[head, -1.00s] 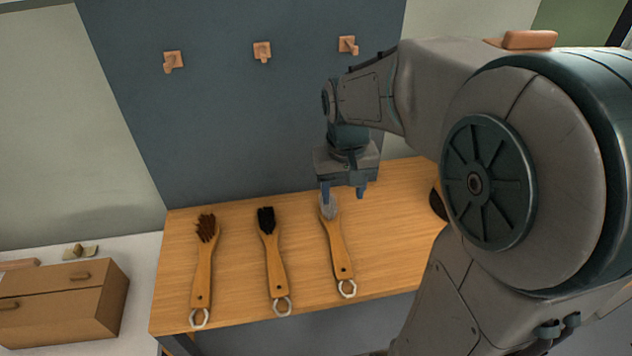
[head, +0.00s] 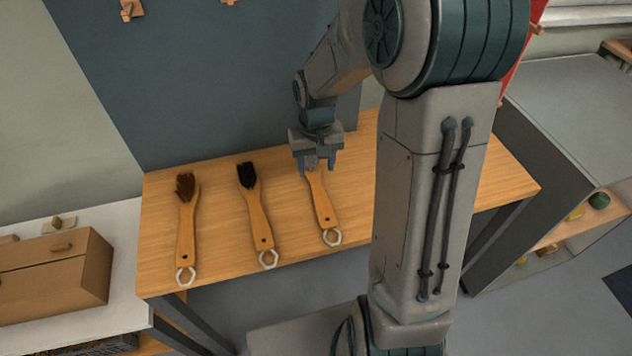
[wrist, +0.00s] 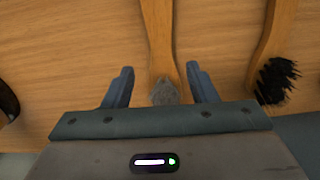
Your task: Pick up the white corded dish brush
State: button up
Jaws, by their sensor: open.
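The white corded dish brush (head: 322,205) lies on the wooden table at the right end of the row of brushes. It has a wooden handle and a white cord loop (head: 331,238) at its near end. My gripper (head: 316,162) is open over its bristle end and hides most of the bristles in the head view. In the wrist view the pale grey-white bristles (wrist: 164,92) and the lower handle are between the two spread blue fingers, with a gap on each side. I cannot tell how high the fingertips are above the table.
A black-bristled brush (head: 255,205) and a brown-bristled brush (head: 187,225) lie to the left on the table (head: 220,245). A cardboard-coloured box (head: 55,270) stands on a white side surface at far left.

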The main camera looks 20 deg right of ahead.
aim_at(316, 182)
notch_tip(316, 182, down, 5)
jog(key=shift+s+a+r, duration=0.1)
jog(key=shift+s, duration=0.05)
jog(key=c, duration=1.1)
jog(key=shift+r, duration=0.1)
jog(key=shift+r, duration=0.5)
jog(key=r, duration=0.2)
jog(key=d+r, duration=0.1)
jog(key=r, duration=0.1)
jog(key=shift+s, duration=0.4)
jog(key=s+d+r, duration=0.4)
jog(key=d, duration=0.1)
jog(key=s+d+r, duration=0.2)
jog(key=d, duration=0.1)
jog(key=shift+s, duration=0.3)
